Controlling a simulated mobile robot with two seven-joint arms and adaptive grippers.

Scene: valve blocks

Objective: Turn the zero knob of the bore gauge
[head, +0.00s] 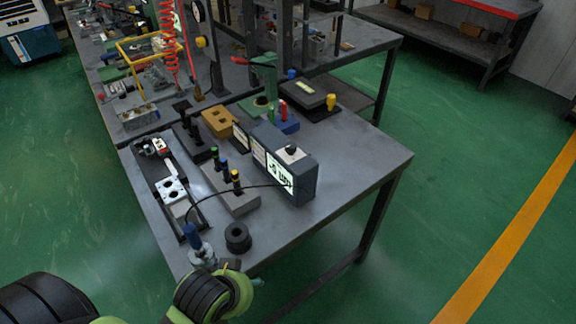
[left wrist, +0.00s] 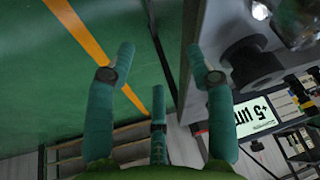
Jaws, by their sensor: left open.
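The bore gauge appears as a grey box with a lit display (head: 280,174) on the near part of the bench. A dark round knob (head: 291,150) sits on its pale top panel; I take it to be the zero knob. A thin black cable runs from the box to a blue-handled probe (head: 192,236). In the left wrist view the display (left wrist: 263,117) is at the right and the knob cannot be made out. My left gripper (head: 243,273) is low at the bench's near edge, apart from the box. Its teal fingers (left wrist: 160,72) are spread and empty.
A black ring stack (head: 238,240) stands near the bench edge. A grey block with coloured-top plugs (head: 228,185) is left of the box, and a dark tray (head: 165,185) is further left. Bare bench top (head: 360,160) lies right of the box.

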